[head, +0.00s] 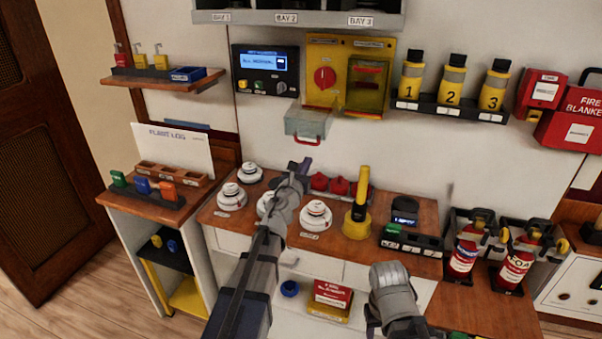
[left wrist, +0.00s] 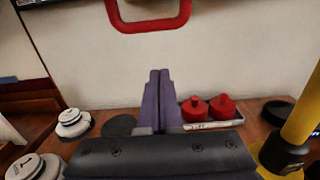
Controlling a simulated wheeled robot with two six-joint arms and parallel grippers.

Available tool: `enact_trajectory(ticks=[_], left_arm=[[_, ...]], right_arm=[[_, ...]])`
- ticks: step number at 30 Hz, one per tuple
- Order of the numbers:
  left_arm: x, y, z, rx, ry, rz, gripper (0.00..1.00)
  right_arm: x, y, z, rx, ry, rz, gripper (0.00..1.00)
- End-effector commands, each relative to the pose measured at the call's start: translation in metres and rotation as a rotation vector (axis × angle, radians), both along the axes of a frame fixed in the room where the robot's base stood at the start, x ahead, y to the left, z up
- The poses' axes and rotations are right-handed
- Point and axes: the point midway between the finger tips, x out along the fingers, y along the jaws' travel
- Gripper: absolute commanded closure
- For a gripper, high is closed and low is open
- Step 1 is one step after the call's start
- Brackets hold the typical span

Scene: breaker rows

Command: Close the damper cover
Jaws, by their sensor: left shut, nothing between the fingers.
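The damper cover (head: 307,122) is a clear box-like flap with a red handle along its lower edge. It hangs open, sticking out below the red knob of the yellow panel (head: 322,97). Its red handle also shows at the top of the left wrist view (left wrist: 148,24). My left gripper (head: 302,166) is shut and empty, with purple fingertips (left wrist: 158,88). In the head view it appears just below the handle, and the two look apart. Part of my right arm shows at the bottom of the head view; its fingers are not visible.
A blue-screen panel (head: 266,71) is left of the yellow panel; a shelf of numbered yellow bottles (head: 451,82) is right. The wall between is bare.

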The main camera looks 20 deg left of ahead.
Motion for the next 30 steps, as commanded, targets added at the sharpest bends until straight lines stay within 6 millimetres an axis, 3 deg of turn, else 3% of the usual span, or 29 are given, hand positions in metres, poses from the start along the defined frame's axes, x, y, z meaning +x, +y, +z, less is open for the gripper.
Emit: enact_trajectory(ticks=[2,4,9,30], left_arm=[[0.023,0.0,0.001,0.0,0.0,-0.001,1.0],[0.011,0.0,0.019,0.0,0.0,0.0,1.0],[0.002,0.0,0.036,0.0,0.0,0.0,1.0],[-0.003,0.0,0.047,-0.001,0.0,0.0,1.0]], right_arm=[[0.0,0.0,0.001,0.0,0.0,0.0,0.5],[0.0,0.0,0.019,0.0,0.0,0.0,0.5],[0.0,0.0,0.036,0.0,0.0,0.0,0.5],[0.0,0.0,0.047,0.0,0.0,0.0,0.5]])
